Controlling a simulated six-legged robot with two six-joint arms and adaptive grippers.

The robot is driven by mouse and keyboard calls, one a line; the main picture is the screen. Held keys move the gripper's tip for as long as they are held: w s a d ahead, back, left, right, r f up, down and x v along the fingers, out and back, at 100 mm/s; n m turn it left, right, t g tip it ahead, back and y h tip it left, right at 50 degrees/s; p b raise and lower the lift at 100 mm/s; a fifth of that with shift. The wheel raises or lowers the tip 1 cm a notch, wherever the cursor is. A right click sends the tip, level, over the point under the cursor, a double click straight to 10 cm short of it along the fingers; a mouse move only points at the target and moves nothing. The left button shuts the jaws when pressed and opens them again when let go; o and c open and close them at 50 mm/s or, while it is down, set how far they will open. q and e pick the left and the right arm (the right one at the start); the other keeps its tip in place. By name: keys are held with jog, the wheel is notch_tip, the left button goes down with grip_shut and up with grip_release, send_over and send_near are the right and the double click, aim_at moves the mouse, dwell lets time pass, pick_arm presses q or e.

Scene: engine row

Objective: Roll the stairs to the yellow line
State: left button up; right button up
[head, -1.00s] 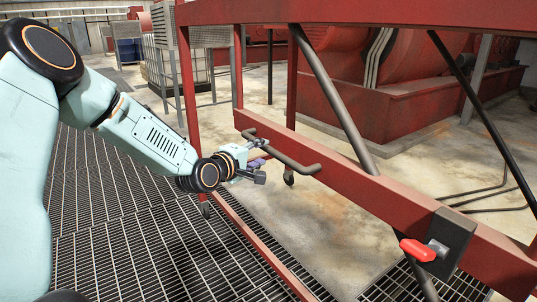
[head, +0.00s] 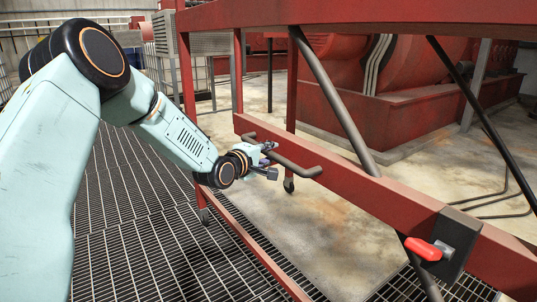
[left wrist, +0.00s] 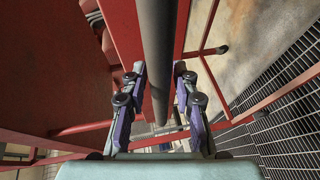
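The stairs (head: 352,180) show as a red steel frame on castors that fills the middle and right of the head view. A dark grey bent handle bar (head: 298,167) stands out from the lower rail. My left gripper (head: 269,160) is at the left part of this bar. The fingertip contact is small and partly hidden. My right gripper is not in view. I see no yellow line.
A red-handled latch (head: 423,249) sits on the rail at lower right. Castors (head: 289,186) stand on the floor. Big red machinery (head: 400,115) stands behind the stairs. Metal grating (head: 130,235) at left and concrete (head: 325,220) beyond are mostly clear.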

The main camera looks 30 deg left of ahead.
pick_arm(q)
grip_shut()
dwell(0.6)
